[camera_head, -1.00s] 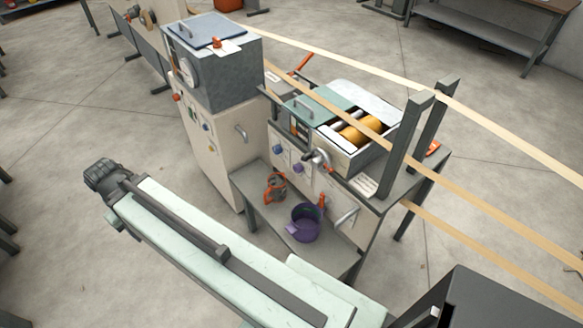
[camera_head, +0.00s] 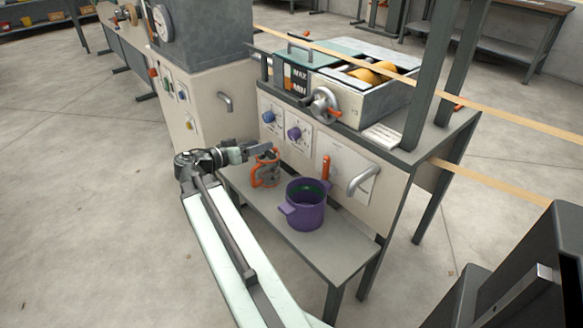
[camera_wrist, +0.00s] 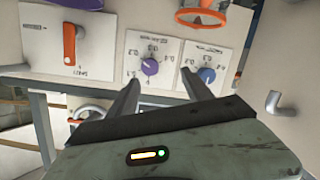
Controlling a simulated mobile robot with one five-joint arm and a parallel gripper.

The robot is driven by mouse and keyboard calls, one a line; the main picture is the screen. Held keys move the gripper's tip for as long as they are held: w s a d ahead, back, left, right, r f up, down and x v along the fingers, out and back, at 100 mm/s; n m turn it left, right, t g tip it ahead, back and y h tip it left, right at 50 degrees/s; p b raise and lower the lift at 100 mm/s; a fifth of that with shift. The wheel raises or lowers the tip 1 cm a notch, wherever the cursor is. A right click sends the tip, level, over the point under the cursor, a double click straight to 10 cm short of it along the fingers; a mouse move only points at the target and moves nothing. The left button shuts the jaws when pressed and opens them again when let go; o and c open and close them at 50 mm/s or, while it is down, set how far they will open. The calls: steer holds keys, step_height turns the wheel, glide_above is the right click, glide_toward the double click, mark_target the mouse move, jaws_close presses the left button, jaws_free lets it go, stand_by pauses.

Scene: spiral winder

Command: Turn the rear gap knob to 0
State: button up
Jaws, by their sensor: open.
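Two gap knobs sit side by side on white dial plates on the cream panel: a blue knob (camera_head: 268,116) on the left and a purple knob (camera_head: 293,133) on the right. I cannot tell from the labels which is the rear one. In the wrist view the panel looks upside down, with the purple knob (camera_wrist: 150,67) left and the blue knob (camera_wrist: 207,75) right. Printed scale numbers surround both. My gripper (camera_head: 262,150) is open and empty, in front of the panel below the knobs in the head view. Its fingers (camera_wrist: 160,88) show apart in the wrist view.
An orange-handled item (camera_head: 266,170) and a purple pot (camera_head: 306,206) stand on the grey shelf (camera_head: 330,250) below the knobs. An orange lever (camera_head: 326,168) and a metal handle (camera_head: 362,181) are to the right. A crank wheel (camera_head: 325,105) juts out above.

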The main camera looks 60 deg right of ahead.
mark_target(291, 136)
steer(key=s+d+b, duration=0.1)
steer(key=d, duration=0.2)
steer(key=s+d+m+h, duration=0.1)
steer(key=s+d, duration=0.1)
steer(key=d, duration=0.2)
steer(key=s+d+m+g+h+b, duration=0.1)
steer(key=s+d, duration=0.1)
steer(key=d, duration=0.2)
steer(key=shift+s+f+b, duration=0.1)
steer(key=shift+f+b, duration=0.2)
steer(key=shift+f, duration=0.05)
jaws_close()
steer(key=shift+s+d, duration=0.1)
steer(key=shift+d, duration=0.05)
